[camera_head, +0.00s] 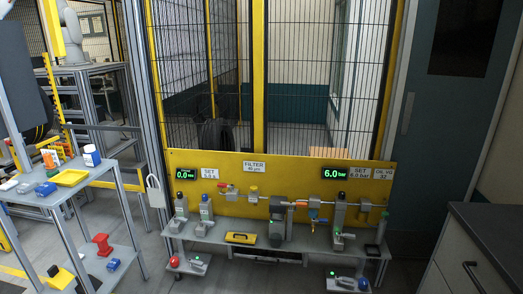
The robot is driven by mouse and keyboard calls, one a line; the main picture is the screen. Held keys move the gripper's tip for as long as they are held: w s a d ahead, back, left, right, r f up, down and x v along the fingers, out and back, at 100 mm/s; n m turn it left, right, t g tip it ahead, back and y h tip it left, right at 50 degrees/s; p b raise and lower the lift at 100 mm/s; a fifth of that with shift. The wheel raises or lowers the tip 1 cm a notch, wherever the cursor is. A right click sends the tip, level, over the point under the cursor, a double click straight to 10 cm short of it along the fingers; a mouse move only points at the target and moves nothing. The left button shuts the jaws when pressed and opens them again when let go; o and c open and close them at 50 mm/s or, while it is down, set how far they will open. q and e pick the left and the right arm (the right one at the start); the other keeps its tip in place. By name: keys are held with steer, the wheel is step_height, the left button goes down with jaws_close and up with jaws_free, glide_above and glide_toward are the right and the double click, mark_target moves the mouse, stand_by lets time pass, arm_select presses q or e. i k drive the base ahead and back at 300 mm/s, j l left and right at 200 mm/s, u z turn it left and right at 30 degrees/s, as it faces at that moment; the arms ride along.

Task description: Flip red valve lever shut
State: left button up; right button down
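A yellow panel (230,170) stands in front of the wire fence and carries a line of pipe fittings. Neither of my grippers is in view.
A grey bench (220,236) below the panel holds grey devices and a yellow tray (240,239). Displays read 0.0 (186,174) and 6.0 bar (346,173). A cluttered shelf cart (60,190) stands left; a dark-topped cabinet (490,235) stands right.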

mark_target(224, 185)
steer(key=i+u, duration=0.25)
steer(key=i, duration=0.35)
steer(key=i+u, duration=0.2)
steer(key=i, duration=0.35)
steer(key=i+l+u, duration=0.25)
steer(key=i, duration=0.35)
steer(key=i+l+u, duration=0.1)
steer(key=i+u, duration=0.15)
steer(key=i, duration=0.15)
steer(key=i+l+u, duration=0.5)
steer(key=i, duration=0.25)
steer(key=j, duration=0.1)
